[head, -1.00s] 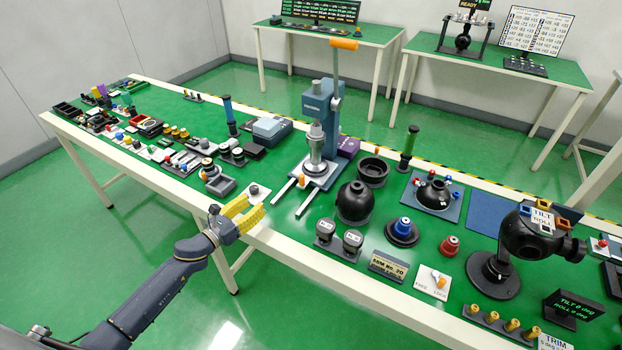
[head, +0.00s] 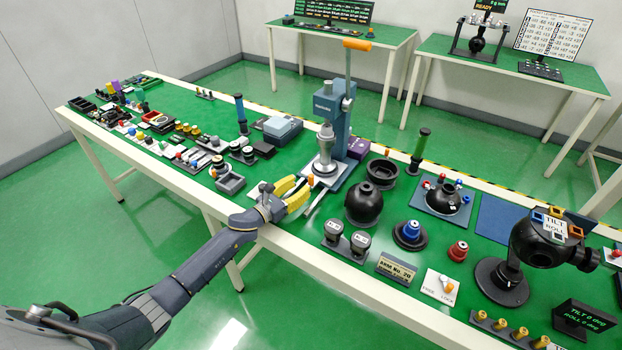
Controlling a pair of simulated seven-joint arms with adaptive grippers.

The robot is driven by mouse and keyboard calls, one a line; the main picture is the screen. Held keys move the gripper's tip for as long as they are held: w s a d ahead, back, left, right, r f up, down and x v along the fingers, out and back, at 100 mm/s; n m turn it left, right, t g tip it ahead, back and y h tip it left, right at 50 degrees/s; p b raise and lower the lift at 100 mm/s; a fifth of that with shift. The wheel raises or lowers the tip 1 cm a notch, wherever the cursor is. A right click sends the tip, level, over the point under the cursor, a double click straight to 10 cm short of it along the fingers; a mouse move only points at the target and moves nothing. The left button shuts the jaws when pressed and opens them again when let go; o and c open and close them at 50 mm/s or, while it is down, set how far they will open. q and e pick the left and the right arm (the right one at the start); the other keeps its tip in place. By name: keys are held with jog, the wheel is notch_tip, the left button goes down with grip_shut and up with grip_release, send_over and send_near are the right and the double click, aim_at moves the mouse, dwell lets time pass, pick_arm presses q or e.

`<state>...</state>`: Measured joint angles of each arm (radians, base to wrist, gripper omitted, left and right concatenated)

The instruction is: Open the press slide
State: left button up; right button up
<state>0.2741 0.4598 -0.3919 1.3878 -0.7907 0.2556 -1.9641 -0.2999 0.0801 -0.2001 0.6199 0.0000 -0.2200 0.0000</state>
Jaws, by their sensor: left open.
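The press (head: 333,125) is a blue-grey column with a silver ram and a lever ending in an orange handle (head: 357,44). Its silver slide plate (head: 326,178) sits under the ram, at the back of two rails. The right rail (head: 318,201) sticks out bare toward the front; the left one is mostly hidden by my gripper. A small orange knob (head: 310,180) is at the plate's front. My left gripper (head: 297,193) has yellow fingers, is open and empty, and is just in front and left of the knob. Whether it touches anything is unclear. My right gripper is out of view.
A grey block fixture (head: 230,182) and a grey-blue box (head: 282,129) stand left of the press. A black sphere (head: 363,203) stands close to the right, with two grey weights (head: 333,232) in front of it. The table's pale front edge (head: 285,243) runs below my arm.

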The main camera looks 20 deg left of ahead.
aim_at(309, 180)
pick_arm(q)
jog(key=shift+x, duration=3.1)
grip_shut()
